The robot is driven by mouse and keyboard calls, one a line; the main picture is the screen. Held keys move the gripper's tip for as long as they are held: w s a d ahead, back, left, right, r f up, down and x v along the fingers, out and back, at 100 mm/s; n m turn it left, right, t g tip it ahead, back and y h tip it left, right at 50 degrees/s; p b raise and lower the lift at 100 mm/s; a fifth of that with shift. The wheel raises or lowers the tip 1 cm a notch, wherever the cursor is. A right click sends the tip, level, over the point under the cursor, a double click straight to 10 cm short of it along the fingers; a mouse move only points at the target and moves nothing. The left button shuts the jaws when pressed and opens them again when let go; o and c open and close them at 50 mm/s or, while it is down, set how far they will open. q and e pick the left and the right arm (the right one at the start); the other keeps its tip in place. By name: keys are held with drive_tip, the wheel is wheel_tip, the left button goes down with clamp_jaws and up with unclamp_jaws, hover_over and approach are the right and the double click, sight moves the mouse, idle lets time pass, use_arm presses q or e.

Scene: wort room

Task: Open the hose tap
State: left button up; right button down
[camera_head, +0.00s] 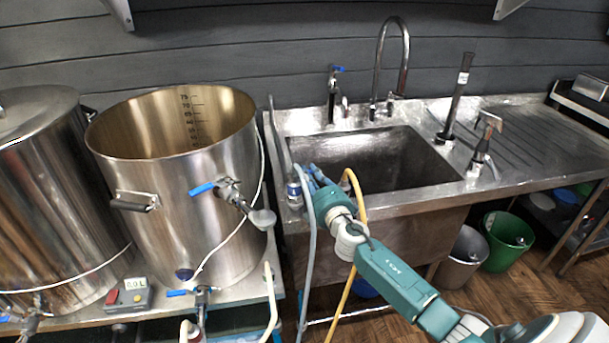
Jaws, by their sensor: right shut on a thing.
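A grey hose (311,240) hangs over the sink's front left corner and ends in a fitting with a blue band (293,192). My right gripper (307,177) reaches in from the lower right. Its blue fingers are closed beside this fitting and seem to hold it, though the contact is partly hidden. It is well in front of and below the blue-lever tap. My left gripper is not in view.
A yellow hose (360,215) loops over the sink front beside my right wrist. A steel kettle (150,200) with blue-handled valves stands left, close to the gripper. The sink basin (400,160) is open and empty. A tall curved faucet (405,45) rises behind it.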

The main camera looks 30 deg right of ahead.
drive_tip(key=shift+f, duration=0.1)
drive_tip(key=c, duration=2)
unclamp_jaws()
drive_tip(key=s, duration=0.4)
drive_tip(key=s+a, duration=0.1)
drive_tip(key=s, duration=0.3)
drive_tip(key=s+a, duration=0.1)
drive_tip(key=s, duration=0.3)
drive_tip(key=shift+a, duration=0.1)
